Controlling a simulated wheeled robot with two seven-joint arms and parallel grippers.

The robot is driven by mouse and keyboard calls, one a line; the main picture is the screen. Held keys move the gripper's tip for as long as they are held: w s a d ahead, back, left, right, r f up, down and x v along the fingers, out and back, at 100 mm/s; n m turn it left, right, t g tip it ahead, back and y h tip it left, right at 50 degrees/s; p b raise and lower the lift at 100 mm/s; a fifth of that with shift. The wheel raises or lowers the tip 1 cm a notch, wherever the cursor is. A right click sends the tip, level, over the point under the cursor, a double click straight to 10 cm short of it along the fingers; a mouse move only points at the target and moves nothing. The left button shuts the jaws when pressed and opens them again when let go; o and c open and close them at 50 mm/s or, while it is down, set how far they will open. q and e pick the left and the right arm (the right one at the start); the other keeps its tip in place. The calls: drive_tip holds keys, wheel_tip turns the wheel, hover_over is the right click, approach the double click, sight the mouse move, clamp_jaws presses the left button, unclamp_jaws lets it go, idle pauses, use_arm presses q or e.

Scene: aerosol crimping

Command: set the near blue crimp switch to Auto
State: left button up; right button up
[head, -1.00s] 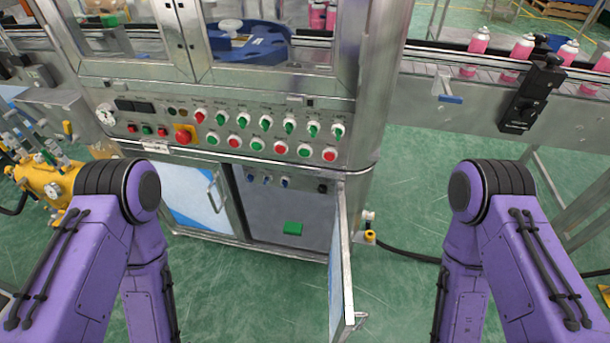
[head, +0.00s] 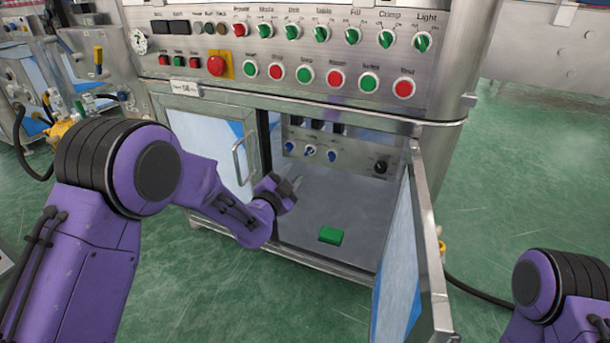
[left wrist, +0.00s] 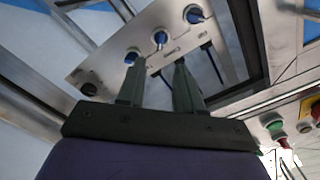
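Three small blue switches sit in a row on a grey panel inside the open lower cabinet: a left one (head: 289,146), a middle one (head: 310,151) and a right one (head: 332,155). Their labels are too small to read, so I cannot tell which is the near crimp switch. The left wrist view shows them too, with one (left wrist: 132,56) close to a fingertip, then the middle one (left wrist: 160,38) and the far one (left wrist: 193,14). My left gripper (head: 293,184) is at the cabinet opening, below the switches. Its fingers (left wrist: 155,64) are apart and empty. My right gripper is out of view.
A black knob (head: 380,167) is right of the switches. The open cabinet door (head: 412,255) stands out on the right, and a closed door with a handle (head: 238,160) is on the left. A green block (head: 330,235) lies on the cabinet floor. Buttons line the panel above.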

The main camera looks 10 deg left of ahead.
sight(307, 154)
use_arm(q)
drive_tip(key=w+b, duration=0.1)
drive_tip(key=w, duration=0.2)
drive_tip(key=w+d+b, duration=0.1)
drive_tip(key=w, duration=0.2)
drive_tip(key=w+b, duration=0.1)
drive_tip(key=w, duration=0.2)
drive_tip(key=shift+w+d, duration=0.1)
drive_tip(key=shift+d, duration=0.25)
drive_tip(key=shift+w+d, duration=0.1)
drive_tip(key=shift+w, duration=0.4)
clamp_jaws()
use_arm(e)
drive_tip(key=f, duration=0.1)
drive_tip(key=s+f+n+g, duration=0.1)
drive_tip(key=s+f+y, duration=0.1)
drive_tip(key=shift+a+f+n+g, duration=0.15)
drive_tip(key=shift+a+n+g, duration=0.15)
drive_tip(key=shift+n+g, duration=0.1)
